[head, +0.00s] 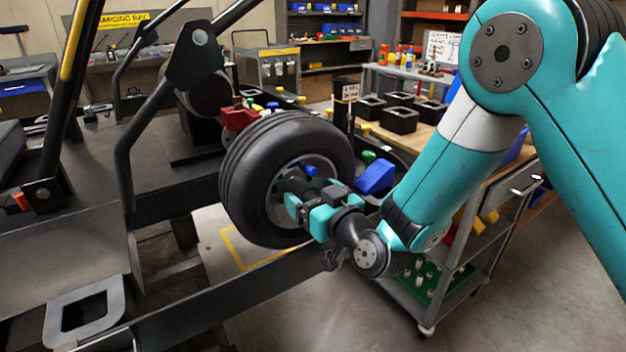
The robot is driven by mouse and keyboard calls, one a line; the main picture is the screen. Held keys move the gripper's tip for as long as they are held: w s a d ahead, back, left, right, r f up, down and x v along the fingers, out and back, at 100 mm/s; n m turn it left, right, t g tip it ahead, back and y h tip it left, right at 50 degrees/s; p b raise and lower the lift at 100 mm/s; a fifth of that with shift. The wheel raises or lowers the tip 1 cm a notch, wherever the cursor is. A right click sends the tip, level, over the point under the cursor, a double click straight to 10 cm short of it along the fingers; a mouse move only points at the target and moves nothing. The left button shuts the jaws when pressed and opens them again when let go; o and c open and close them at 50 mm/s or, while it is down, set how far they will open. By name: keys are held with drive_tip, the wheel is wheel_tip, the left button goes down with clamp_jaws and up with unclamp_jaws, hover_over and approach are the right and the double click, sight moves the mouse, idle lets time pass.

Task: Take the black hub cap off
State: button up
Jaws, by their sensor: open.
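A kart wheel with a black tyre (235,170) and a grey rim (318,163) is mounted on the kart's side. My gripper (288,197) is open in front of the wheel's centre, with its fingers reaching towards the hub. The gripper covers most of the hub, so I cannot make out the black hub cap clearly. I cannot tell whether the fingers touch it or stand around it. A small blue knob (310,171) shows on the wheel face, just above the gripper.
The kart's dark frame rail (250,293) runs below the wheel. The grey floor (330,315) in front of the wheel is clear.

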drive_tip(key=shift+w+a, duration=0.1)
drive_tip(key=shift+w, duration=0.05)
drive_tip(key=c, duration=1.1)
drive_tip(key=shift+b+v, duration=2.05)
drive_tip(key=shift+b, duration=0.65)
drive_tip(key=shift+f, duration=0.1)
drive_tip(key=shift+b+v, duration=0.85)
drive_tip(key=shift+b, duration=0.05)
